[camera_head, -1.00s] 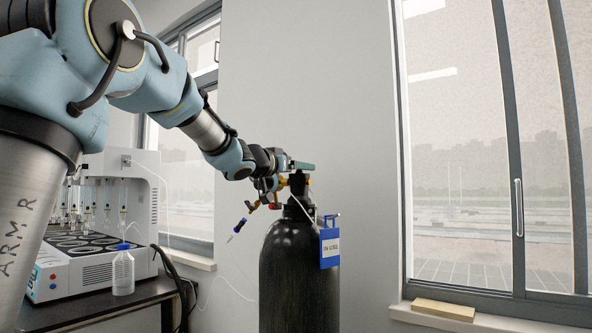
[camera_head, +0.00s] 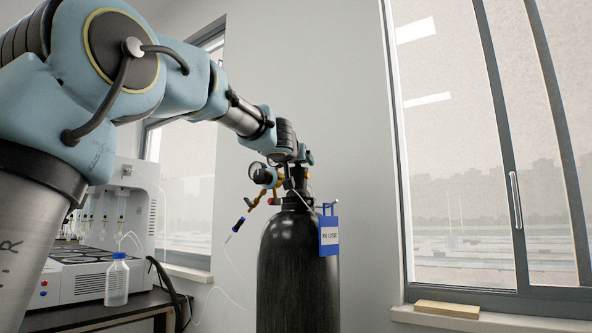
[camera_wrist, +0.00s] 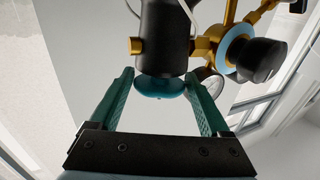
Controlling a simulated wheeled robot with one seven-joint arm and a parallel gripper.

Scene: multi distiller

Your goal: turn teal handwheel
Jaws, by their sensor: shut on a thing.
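The teal handwheel (camera_wrist: 160,88) sits on the end of the black cylinder valve (camera_wrist: 163,40), and in the wrist view it lies between my two green fingers. My gripper (camera_wrist: 160,80) is shut on the handwheel, one finger to each side; exact contact is hard to see. In the head view my gripper (camera_head: 303,157) is above the top of the black gas cylinder (camera_head: 298,270), and my wrist hides most of the handwheel. A blue-framed "IN USE" tag (camera_head: 329,237) hangs from the cylinder neck.
A brass regulator with gauge (camera_head: 260,173) and a thin hose stick out left of the valve, close to my gripper. A bench with a white distiller (camera_head: 105,265) and a bottle (camera_head: 117,280) stands at left. The wall and window are behind.

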